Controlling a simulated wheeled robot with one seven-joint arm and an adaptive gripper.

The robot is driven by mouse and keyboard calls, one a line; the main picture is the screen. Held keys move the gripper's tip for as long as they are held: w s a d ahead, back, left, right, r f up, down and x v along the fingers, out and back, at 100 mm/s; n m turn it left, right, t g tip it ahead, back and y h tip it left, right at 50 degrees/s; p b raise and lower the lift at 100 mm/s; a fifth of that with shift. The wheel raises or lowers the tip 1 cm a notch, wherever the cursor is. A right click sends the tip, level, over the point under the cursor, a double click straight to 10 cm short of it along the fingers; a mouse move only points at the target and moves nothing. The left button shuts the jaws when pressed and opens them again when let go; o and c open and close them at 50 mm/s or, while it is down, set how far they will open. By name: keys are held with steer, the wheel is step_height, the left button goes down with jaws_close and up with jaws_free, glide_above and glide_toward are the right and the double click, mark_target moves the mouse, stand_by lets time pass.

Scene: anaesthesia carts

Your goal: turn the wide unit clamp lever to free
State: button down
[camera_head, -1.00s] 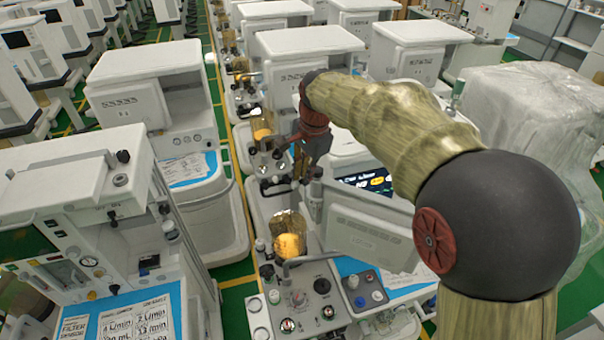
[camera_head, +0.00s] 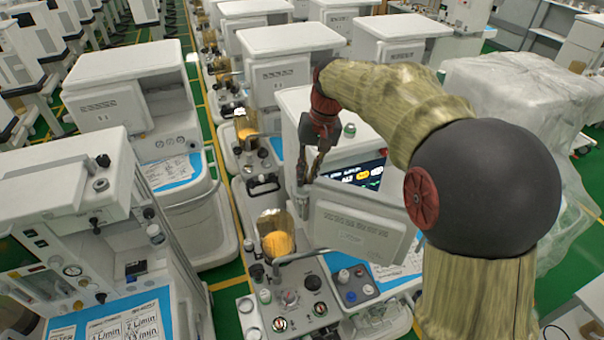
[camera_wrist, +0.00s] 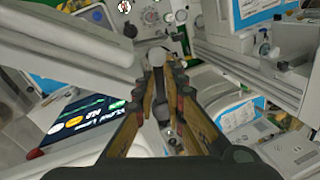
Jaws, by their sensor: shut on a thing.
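My gripper (camera_head: 303,184) is at the upper left corner of a white panel (camera_head: 358,218) on the middle unit. Its fingertips point down at a short upright grey lever-like piece (camera_head: 303,206) at that edge. In the wrist view my gripper (camera_wrist: 163,66) is shut on a grey piece, with a slim grey shaft (camera_wrist: 161,84) between its fingers. I take this to be the clamp lever, but its markings and its free position cannot be read. The fingers hide part of it.
A lit screen (camera_head: 355,174) stands just right of my gripper. An amber canister (camera_head: 277,240) and a grey bent tube (camera_head: 300,256) are below left, above a knob panel (camera_head: 290,300). A plastic-draped block (camera_head: 525,120) is at right. Green floor shows between rows.

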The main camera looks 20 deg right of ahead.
steer(key=shift+w+d+r+n+g, duration=0.15)
steer(key=shift+d+n, duration=0.15)
steer(key=shift+n, duration=0.5)
steer(key=shift+s+d+n+g, duration=0.15)
steer(key=shift+d+n, duration=0.15)
steer(key=shift+n, duration=0.5)
steer(key=shift+w, duration=0.1)
steer(key=c, duration=1.9)
jaws_free()
steer(key=shift+d, duration=0.1)
steer(key=r, duration=0.4)
steer(key=d+r, duration=0.1)
steer(key=r, duration=0.2)
steer(key=d+r, duration=0.1)
steer(key=r, duration=0.3)
steer(key=shift+d+r, duration=0.15)
steer(key=shift+r, duration=0.15)
